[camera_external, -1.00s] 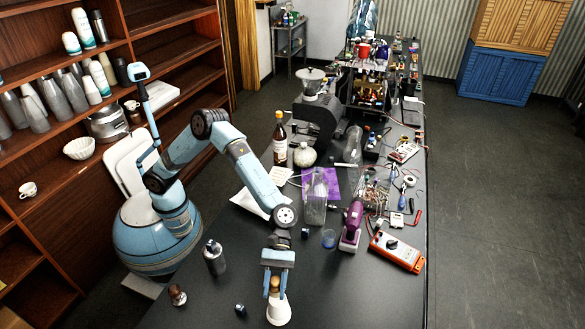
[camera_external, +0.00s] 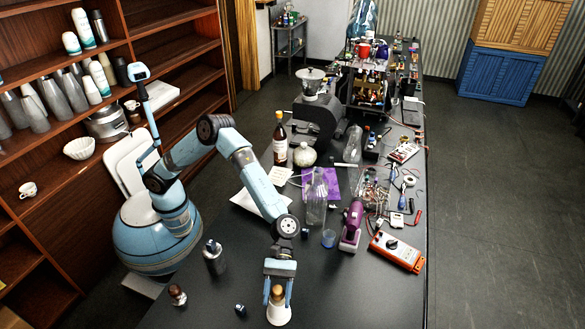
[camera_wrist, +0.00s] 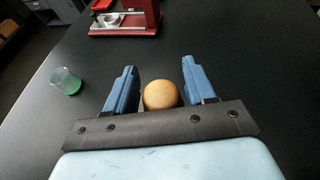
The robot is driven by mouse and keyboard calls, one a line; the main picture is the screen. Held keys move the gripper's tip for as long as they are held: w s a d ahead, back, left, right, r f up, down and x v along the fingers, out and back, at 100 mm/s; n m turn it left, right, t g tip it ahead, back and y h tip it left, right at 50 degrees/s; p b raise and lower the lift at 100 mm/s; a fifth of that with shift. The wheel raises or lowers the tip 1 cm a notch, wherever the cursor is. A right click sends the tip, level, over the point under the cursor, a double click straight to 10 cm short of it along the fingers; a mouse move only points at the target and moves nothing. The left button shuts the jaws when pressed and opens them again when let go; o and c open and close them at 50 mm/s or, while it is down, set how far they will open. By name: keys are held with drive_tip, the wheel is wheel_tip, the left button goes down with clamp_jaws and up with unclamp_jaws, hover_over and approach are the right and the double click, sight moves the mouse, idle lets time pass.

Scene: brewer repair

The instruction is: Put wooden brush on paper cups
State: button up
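The wooden brush (camera_external: 278,291) shows as a round tan knob upright over the white paper cups (camera_external: 279,315) near the table's front edge. In the wrist view the brush (camera_wrist: 160,95) is a tan ball shape between my fingers. My gripper (camera_external: 278,288) points down around it; in the wrist view my gripper (camera_wrist: 160,88) has a finger on each side, with narrow gaps to the knob, and looks open. The brush's lower part and the cups are hidden in the wrist view. The brush seems to rest on the cups, but the contact is not clear.
A dark bottle (camera_external: 214,258), a brown-topped jar (camera_external: 177,294) and a small dark item (camera_external: 240,310) stand to the left. The wrist view shows a green-bottomed glass (camera_wrist: 66,82) and a red machine (camera_wrist: 125,17).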

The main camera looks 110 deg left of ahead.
drive_tip(key=shift+o, duration=0.4)
drive_tip(key=shift+r, duration=0.1)
drive_tip(key=v, duration=1)
drive_tip(key=s+a+r+m+y, duration=0.3)
drive_tip(key=s+a+m, duration=0.15)
drive_tip(key=s, duration=0.45)
drive_tip(key=s+a+r+m+y, duration=0.2)
drive_tip(key=s+a+m, duration=0.25)
drive_tip(key=s, duration=0.45)
drive_tip(key=s+a+r+m+y, duration=0.3)
drive_tip(key=s+a+m, duration=0.15)
drive_tip(key=s, duration=0.45)
drive_tip(key=s+a+f+m+t+y, duration=0.1)
drive_tip(key=s+a+m, duration=0.3)
drive_tip(key=s+a, duration=0.4)
drive_tip(key=s+a+f+m+t+y, duration=0.1)
drive_tip(key=s+a+m+y, duration=0.3)
drive_tip(key=s, duration=1.2)
drive_tip(key=a, duration=0.4)
drive_tip(key=shift+s+a, duration=0.15)
drive_tip(key=shift+a, duration=0.2)
